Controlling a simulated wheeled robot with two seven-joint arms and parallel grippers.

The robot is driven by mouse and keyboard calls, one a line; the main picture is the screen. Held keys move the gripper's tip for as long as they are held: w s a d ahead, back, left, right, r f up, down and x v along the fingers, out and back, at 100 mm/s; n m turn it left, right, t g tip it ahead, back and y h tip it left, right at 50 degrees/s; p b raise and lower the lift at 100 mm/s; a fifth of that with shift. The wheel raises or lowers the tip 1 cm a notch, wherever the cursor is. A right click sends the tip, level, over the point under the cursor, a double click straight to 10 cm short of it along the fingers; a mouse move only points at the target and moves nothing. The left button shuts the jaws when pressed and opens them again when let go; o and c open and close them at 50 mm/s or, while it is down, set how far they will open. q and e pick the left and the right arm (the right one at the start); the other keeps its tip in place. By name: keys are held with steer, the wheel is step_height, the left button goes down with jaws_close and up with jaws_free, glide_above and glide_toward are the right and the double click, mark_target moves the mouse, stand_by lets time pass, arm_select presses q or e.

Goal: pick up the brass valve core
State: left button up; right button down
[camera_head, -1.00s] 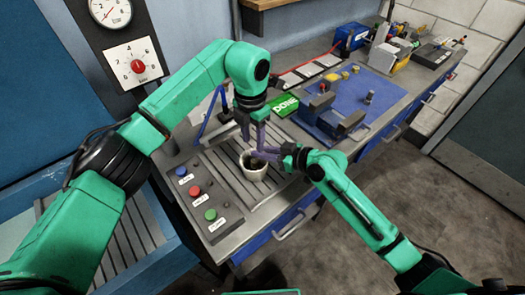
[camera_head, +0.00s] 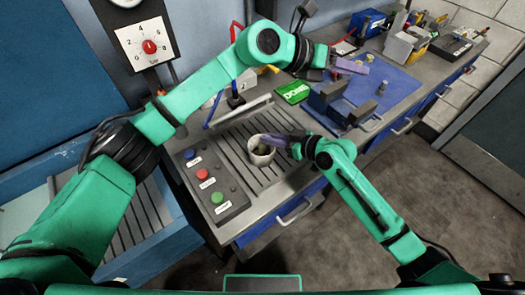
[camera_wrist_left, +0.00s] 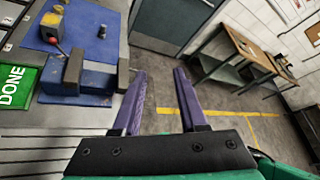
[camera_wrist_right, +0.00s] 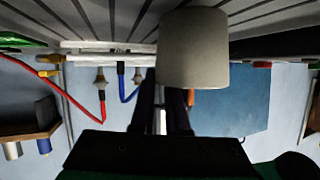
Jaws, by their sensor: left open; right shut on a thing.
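A small upright cylinder (camera_head: 381,88) stands on the blue mat; it also shows in the left wrist view (camera_wrist_left: 102,32). It looks greyish, so I cannot tell if it is the brass valve core. My left gripper (camera_head: 360,63) is open and empty, raised over the mat area. In the left wrist view its jaws (camera_wrist_left: 160,75) point past the mat toward the floor. My right gripper (camera_head: 274,141) is shut on a cream cup (camera_head: 261,158) at the slatted tray; the cup fills the upper middle of the right wrist view (camera_wrist_right: 193,48). The cup's contents are unclear.
A grey-and-blue vise (camera_head: 326,98) stands on the mat's near-left edge. A green DONE pad (camera_head: 292,91) lies to its left. A button panel (camera_head: 208,184) is left of the slatted tray (camera_head: 226,150). Boxes and tools crowd the bench's far end.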

arm_select(q)
steer(key=w+a+r+n+t+h, duration=0.2)
steer(key=w+r+n+t, duration=0.2)
steer(key=r+n, duration=0.35)
steer(key=w+a+r+n+t+h, duration=0.1)
steer(key=w+r+n+t+h, duration=0.2)
steer(key=r+n, duration=0.45)
steer(key=w+a+n+t+y, duration=0.6)
steer(key=w+a+n+y, duration=0.15)
steer(key=n, duration=0.25)
steer(key=n+g+y, duration=1)
steer(key=g+y, duration=0.1)
steer(key=g, duration=0.6)
glide_above(262, 146)
step_height(262, 146, down, 29)
step_height(262, 146, down, 11)
steer(key=shift+r, duration=0.15)
steer(key=shift+f, duration=0.4)
jaws_close()
